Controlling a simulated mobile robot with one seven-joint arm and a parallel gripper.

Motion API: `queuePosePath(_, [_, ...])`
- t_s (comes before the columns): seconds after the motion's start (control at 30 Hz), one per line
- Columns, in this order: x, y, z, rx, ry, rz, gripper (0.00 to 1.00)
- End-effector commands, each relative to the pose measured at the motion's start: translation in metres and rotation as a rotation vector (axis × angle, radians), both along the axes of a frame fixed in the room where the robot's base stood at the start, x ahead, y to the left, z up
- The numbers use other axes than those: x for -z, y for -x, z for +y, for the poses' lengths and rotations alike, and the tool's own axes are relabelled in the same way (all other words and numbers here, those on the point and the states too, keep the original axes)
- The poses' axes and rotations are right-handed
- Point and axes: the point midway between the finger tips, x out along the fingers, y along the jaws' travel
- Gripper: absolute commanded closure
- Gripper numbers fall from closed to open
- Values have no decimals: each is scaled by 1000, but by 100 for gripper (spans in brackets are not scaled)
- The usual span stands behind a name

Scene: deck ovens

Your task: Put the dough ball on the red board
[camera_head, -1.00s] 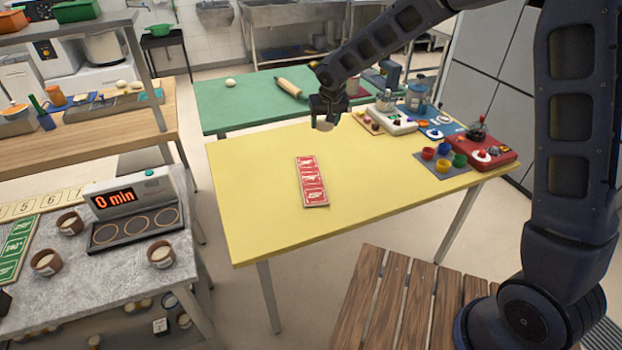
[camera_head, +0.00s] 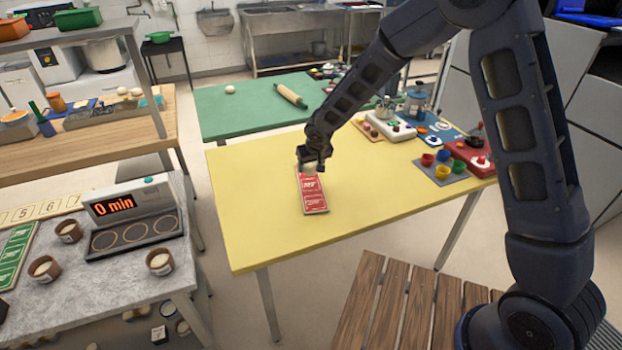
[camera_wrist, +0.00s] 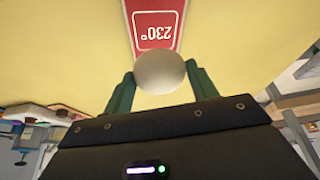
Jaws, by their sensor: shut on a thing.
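The red board (camera_head: 314,198) lies flat on the yellow table, long and narrow, with white markings. In the wrist view its end marked "230°" (camera_wrist: 155,32) shows beyond the ball. My gripper (camera_head: 311,167) is over the far end of the board and hides that end in the head view. It is shut on the pale round dough ball (camera_wrist: 160,72), which sits between the two green fingers. The ball also shows small below the gripper in the head view (camera_head: 310,168). I cannot tell exactly how high it is above the board.
The yellow table (camera_head: 255,205) is clear left of the board. Coloured cups (camera_head: 443,165) and toy-like devices (camera_head: 395,130) stand at its right. Another pale ball (camera_head: 230,89) and a rolling pin (camera_head: 291,96) lie on the green table behind. A timer device (camera_head: 130,215) stands at left.

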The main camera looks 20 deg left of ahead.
Motion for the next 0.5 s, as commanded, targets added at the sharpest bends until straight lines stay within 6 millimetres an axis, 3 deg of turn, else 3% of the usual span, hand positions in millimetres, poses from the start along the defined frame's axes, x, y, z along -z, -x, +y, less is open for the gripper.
queuePosePath(0.33, [26,1,0,-1,2,0,64])
queuePosePath(0.5, [50,1,0,-1,3,1,64])
